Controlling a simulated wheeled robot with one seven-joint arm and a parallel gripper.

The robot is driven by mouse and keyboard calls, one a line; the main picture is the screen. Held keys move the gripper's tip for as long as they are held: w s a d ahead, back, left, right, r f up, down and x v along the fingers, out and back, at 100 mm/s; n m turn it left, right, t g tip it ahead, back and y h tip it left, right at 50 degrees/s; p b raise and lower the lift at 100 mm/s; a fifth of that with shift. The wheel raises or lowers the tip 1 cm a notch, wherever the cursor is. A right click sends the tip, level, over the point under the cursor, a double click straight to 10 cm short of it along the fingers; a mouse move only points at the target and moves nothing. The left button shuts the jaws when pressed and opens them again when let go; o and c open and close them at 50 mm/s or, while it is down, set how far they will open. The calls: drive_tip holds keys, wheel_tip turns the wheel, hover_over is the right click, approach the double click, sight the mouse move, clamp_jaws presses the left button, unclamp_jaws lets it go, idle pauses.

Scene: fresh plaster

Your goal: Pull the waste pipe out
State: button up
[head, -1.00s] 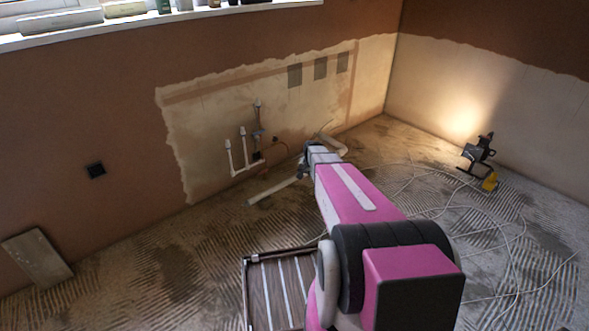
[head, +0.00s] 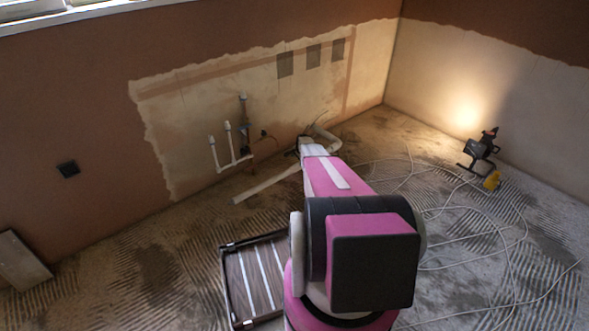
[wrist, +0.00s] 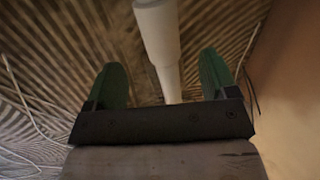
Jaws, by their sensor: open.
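The waste pipe (head: 265,185) is a pale white tube lying low over the floor near the wall. It runs behind the end of my arm to a bend (head: 326,135) near the wall. In the wrist view the white pipe (wrist: 158,35) comes down from the top edge into the space between my two green fingers, with a narrower part lower down. My gripper (wrist: 163,75) is open, a finger on each side, with visible gaps to the pipe. In the head view my gripper (head: 302,146) is small, and its fingers are mostly hidden by my arm.
Upright white supply pipes (head: 229,145) stand at the wall left of my gripper. Loose cables (head: 440,210) cross the ridged floor. A board (head: 20,262) leans at the left.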

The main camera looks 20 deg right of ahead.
sight(290, 169)
drive_tip(key=x, duration=0.9)
drive_tip(key=shift+f, duration=0.2)
drive_tip(key=c, duration=1.3)
drive_tip(key=shift+s+a, duration=0.3)
drive_tip(key=shift+a, duration=0.5)
drive_tip(key=shift+s+a, duration=0.3)
drive_tip(key=shift+a, duration=0.45)
drive_tip(key=shift+s+a, duration=0.3)
drive_tip(key=shift+a, duration=0.5)
drive_tip(key=o, duration=1.3)
drive_tip(key=shift+r, duration=0.15)
drive_tip(key=a+v, duration=0.1)
drive_tip(key=v, duration=0.9)
drive_tip(key=shift+d+r, duration=0.3)
drive_tip(key=shift+d, duration=0.15)
drive_tip(key=shift+s, duration=0.15)
